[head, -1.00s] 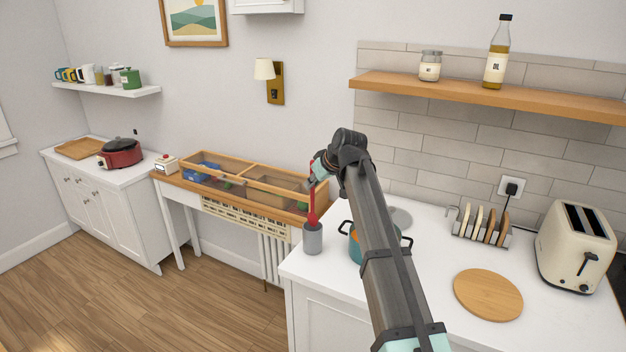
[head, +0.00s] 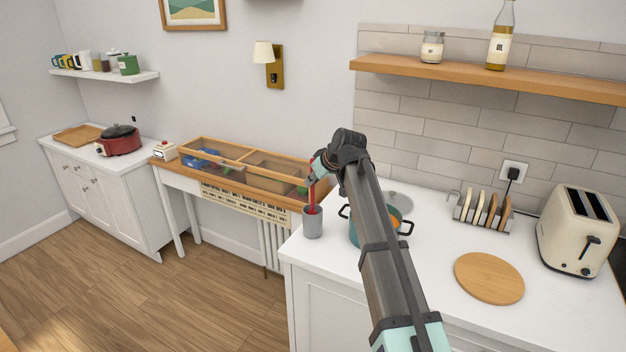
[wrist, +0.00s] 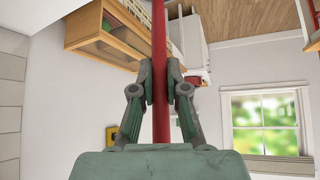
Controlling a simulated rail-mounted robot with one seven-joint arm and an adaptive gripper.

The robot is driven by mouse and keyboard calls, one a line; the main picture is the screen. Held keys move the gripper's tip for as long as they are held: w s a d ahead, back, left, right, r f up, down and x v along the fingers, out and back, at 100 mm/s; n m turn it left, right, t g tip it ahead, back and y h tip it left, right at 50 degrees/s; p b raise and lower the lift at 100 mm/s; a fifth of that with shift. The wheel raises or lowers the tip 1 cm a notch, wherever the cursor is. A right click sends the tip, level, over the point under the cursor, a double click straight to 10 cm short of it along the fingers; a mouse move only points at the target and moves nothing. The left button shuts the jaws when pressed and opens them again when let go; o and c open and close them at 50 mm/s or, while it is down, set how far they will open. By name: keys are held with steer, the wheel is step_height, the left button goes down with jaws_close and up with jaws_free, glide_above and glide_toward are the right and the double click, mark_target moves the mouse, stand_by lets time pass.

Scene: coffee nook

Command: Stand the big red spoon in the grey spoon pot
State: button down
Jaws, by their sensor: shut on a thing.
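The big red spoon (head: 312,197) hangs upright below my gripper (head: 315,174). In the wrist view my gripper (wrist: 160,82) is shut on its red handle (wrist: 160,112), a finger on each side. The grey spoon pot (head: 312,224) stands upright on the white counter near its left edge, right under the spoon. The spoon's lower end reaches into the pot's mouth, and its head is mostly hidden by the pot's wall. I cannot tell whether it touches the bottom.
A teal pot (head: 356,234) stands just right of the spoon pot, partly behind my arm. A round wooden board (head: 489,278), a toast rack (head: 483,213) and a toaster (head: 580,232) are further right. A glass-topped wooden case (head: 240,165) is behind on the left.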

steer(key=c, duration=1.1)
jaws_free()
steer(key=shift+r, duration=0.1)
steer(key=v, duration=1.2)
